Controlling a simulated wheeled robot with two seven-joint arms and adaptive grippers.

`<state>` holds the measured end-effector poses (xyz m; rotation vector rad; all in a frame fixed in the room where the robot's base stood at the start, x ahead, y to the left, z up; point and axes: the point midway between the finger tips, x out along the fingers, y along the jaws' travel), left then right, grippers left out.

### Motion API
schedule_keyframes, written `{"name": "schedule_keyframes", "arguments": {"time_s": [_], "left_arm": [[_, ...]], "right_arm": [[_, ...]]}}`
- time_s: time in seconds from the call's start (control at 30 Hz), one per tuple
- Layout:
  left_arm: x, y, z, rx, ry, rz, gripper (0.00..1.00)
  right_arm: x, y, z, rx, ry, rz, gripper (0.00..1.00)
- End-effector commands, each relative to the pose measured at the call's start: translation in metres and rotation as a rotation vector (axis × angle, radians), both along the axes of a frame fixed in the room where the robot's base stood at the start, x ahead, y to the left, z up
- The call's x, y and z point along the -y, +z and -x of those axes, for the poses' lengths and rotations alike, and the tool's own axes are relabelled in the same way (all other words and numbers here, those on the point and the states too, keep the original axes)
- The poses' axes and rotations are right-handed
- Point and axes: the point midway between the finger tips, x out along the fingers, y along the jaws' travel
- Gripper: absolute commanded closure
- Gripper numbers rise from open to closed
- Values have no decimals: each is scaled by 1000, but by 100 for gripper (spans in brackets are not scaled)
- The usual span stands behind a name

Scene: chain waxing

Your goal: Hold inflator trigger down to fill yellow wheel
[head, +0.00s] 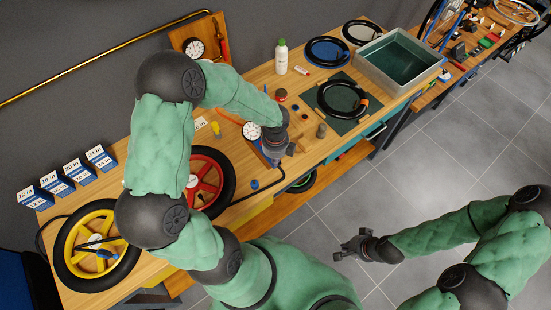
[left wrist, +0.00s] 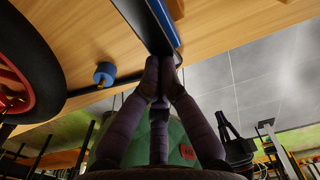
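The yellow wheel (head: 68,262) with its black tyre lies flat at the left end of the bench in the head view. The inflator, with a round white gauge (head: 252,131) and blue parts, lies mid-bench under my left gripper (head: 276,150). In the left wrist view the left fingers (left wrist: 160,75) are drawn together at the inflator's dark, blue-edged handle (left wrist: 148,22); they partly hide the grip. A black hose (head: 256,190) runs from near the inflator towards the wheels. My right gripper (head: 350,248) is open and empty over the floor.
A red wheel (head: 222,180) lies between the yellow wheel and the inflator, partly behind my left arm. Blue size boxes (head: 80,172) stand at the back left. A white bottle (head: 281,58), black rings and a grey water tub (head: 398,62) occupy the right side.

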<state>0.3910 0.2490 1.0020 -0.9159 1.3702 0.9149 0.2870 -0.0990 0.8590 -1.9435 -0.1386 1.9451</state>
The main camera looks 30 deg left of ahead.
Motion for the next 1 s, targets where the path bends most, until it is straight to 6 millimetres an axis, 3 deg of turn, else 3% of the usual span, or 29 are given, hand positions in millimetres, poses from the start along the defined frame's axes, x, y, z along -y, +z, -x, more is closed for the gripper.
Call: {"name": "schedule_keyframes", "arguments": {"time_s": [1.0], "left_arm": [[0,16,0,-1,0,1,100]], "right_arm": [[0,15,0,0,0,0,100]]}}
